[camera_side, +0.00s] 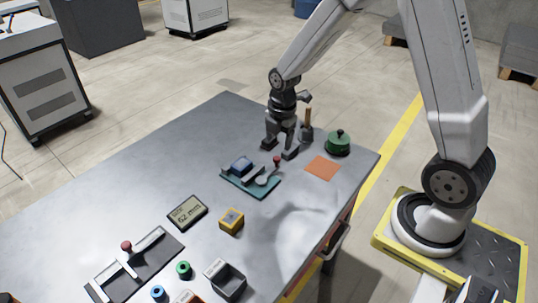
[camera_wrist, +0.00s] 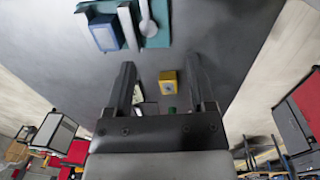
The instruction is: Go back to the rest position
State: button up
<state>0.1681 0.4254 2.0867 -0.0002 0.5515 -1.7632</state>
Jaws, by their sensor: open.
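My gripper (camera_side: 280,153) hangs over the far part of the grey table (camera_side: 150,195) in the side view, just behind the teal fixture (camera_side: 262,187). Its two fingers are apart with nothing between them. In the wrist view my gripper (camera_wrist: 160,68) also shows its fingers spread. The teal fixture (camera_wrist: 158,40) is at the top of that view, carrying a blue block (camera_wrist: 105,34) and a pale spoon-shaped part (camera_wrist: 147,22).
A wooden-handled tool (camera_side: 307,120) stands close behind my gripper. A green knobbed lid (camera_side: 338,146) and orange square (camera_side: 322,168) are to its right. A yellow block (camera_side: 231,222), a display reading 62 mm (camera_side: 188,212), and a dark open box (camera_side: 230,285) lie nearer. The left table area is bare.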

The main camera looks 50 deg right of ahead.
jog(key=s+a+r+m+t, duration=0.1)
jog(key=s+a+m, duration=0.2)
jog(key=m, duration=0.6)
jog(key=s+a+r+m, duration=0.2)
jog(key=s+a+m, duration=0.1)
jog(key=s+m, duration=0.5)
jog(key=shift+a+r+m+t, duration=0.15)
jog(key=shift+a+m+t, duration=0.2)
jog(key=shift+m, duration=0.25)
